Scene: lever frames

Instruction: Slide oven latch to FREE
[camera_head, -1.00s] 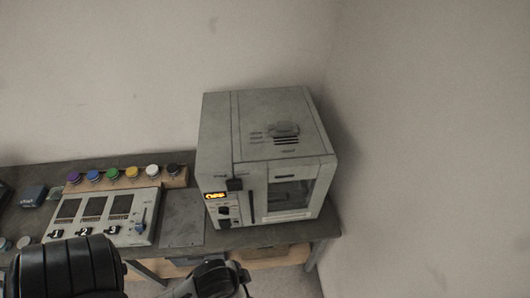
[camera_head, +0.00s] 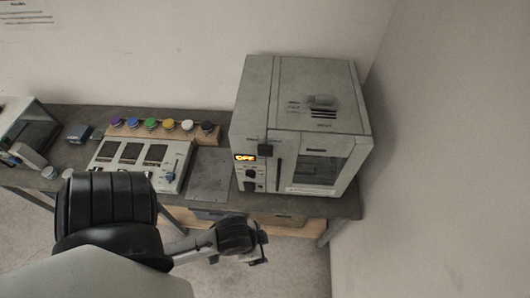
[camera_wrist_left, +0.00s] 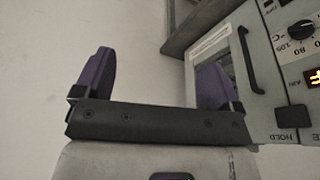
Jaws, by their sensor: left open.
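The oven (camera_head: 307,85) is a grey box at the right end of the bench. On its front, a small black latch block (camera_head: 265,150) sits at the top, right of the lit display. In the left wrist view the black block (camera_wrist_left: 293,117) is at the right, with the word HOLD beside it. My left gripper (camera_head: 258,252) is below and in front of the oven, apart from it. In the left wrist view its two purple fingers (camera_wrist_left: 155,75) are spread with nothing between them. My right gripper is not in view.
The oven has a black upright handle (camera_head: 277,170), a windowed door and a dial (camera_head: 250,174). Left of it are a grey plate (camera_head: 209,174), a panel with three dark windows (camera_head: 140,165) and a row of coloured knobs (camera_head: 167,125). A wall stands close at the right.

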